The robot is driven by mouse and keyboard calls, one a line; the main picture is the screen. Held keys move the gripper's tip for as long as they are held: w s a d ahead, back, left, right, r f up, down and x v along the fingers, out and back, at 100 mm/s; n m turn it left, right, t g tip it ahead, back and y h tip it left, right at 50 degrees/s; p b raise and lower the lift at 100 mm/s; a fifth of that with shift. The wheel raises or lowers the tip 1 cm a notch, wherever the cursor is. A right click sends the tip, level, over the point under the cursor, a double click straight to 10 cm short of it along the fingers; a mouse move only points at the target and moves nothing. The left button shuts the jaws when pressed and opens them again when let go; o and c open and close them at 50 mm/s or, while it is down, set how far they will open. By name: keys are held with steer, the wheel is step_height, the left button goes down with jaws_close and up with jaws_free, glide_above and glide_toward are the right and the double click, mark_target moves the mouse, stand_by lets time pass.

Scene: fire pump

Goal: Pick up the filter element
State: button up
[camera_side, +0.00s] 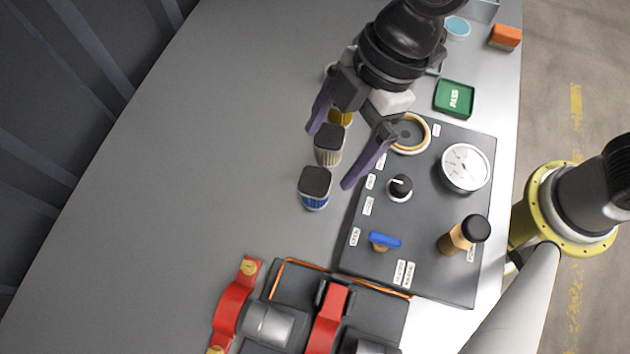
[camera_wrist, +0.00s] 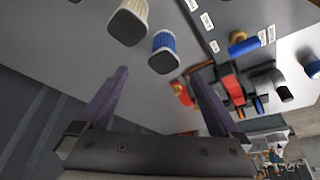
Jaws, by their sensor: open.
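Several small capped cylinders that look like filter elements stand in a row on the grey table. One has a white pleated side (camera_side: 328,157) under a dark cap; it also shows at the top of the wrist view (camera_wrist: 128,22). One has a blue pleated side (camera_side: 314,202) under a dark cap, nearest the camera; it shows in the wrist view (camera_wrist: 163,48) too. A yellow one (camera_side: 341,117) is partly hidden behind my gripper. My gripper (camera_side: 330,158) is open and empty, its purple fingers spread above the row. In the wrist view the blue one appears between and beyond the fingertips.
Right of the row is a dark panel (camera_side: 430,215) with a gauge (camera_side: 465,167), knob (camera_side: 400,187), blue valve handle (camera_side: 385,240) and a round ring port (camera_side: 410,133). Red clamps (camera_side: 235,305) stand in front. A green tray (camera_side: 454,98) lies behind. Table left of the row is clear.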

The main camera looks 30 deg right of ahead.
mark_target(314, 181)
steer(key=shift+x, duration=1.2)
steer(key=shift+s+x, duration=0.15)
steer(key=shift+x, duration=1.15)
steer(key=shift+s+x, duration=0.2)
steer(key=shift+x, duration=1.05)
steer(key=shift+a+r, duration=0.15)
steer(key=shift+a, duration=0.05)
steer(key=c, duration=1.5)
